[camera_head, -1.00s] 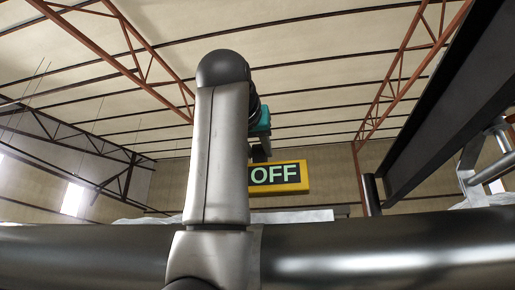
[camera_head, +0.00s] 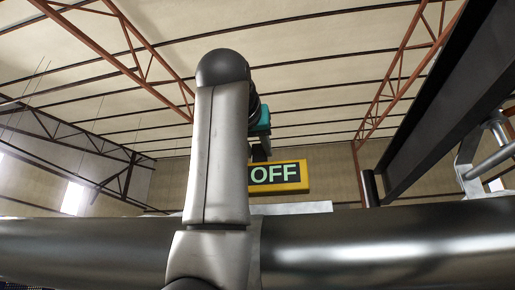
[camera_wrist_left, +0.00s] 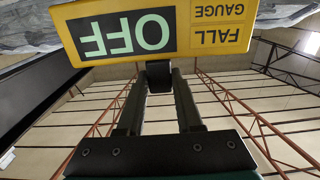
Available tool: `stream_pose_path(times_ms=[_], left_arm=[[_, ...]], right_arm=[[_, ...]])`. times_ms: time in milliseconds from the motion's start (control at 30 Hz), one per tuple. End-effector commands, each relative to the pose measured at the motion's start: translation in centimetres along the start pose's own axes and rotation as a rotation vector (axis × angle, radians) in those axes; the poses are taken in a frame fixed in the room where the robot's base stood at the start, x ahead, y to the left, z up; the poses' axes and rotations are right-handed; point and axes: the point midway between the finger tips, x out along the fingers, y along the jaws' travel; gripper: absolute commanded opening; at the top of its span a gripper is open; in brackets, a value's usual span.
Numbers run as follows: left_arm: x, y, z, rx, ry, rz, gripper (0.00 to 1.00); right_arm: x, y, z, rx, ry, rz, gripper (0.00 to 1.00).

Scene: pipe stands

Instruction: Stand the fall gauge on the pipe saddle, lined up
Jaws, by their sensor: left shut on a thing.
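The fall gauge (camera_head: 279,176) is a yellow box with a dark panel reading OFF. It looks nearly level in the head view, just above the big dark pipe's top edge. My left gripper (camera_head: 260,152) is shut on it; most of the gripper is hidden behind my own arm. In the left wrist view the fingers (camera_wrist_left: 159,80) meet at the edge of the gauge (camera_wrist_left: 150,33), which appears upside down. A flat grey piece (camera_head: 305,207) shows below the gauge; I cannot tell whether it is the pipe saddle or whether they touch. My right gripper is out of view.
A large dark pipe (camera_head: 390,240) crosses the whole foreground and hides what lies behind it. A black beam (camera_head: 435,105) slants down at the right, beside a silver tubular frame (camera_head: 470,165).

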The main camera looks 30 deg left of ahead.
Motion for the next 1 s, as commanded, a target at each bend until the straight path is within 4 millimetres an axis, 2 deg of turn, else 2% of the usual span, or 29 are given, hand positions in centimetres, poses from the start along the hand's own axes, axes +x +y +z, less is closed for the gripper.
stream_pose_path(times_ms=[1000], left_arm=[[0.0, 0.0, 1.5, 0.000, 0.003, 0.000, 0.00]], right_arm=[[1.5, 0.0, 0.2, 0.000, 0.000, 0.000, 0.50]])
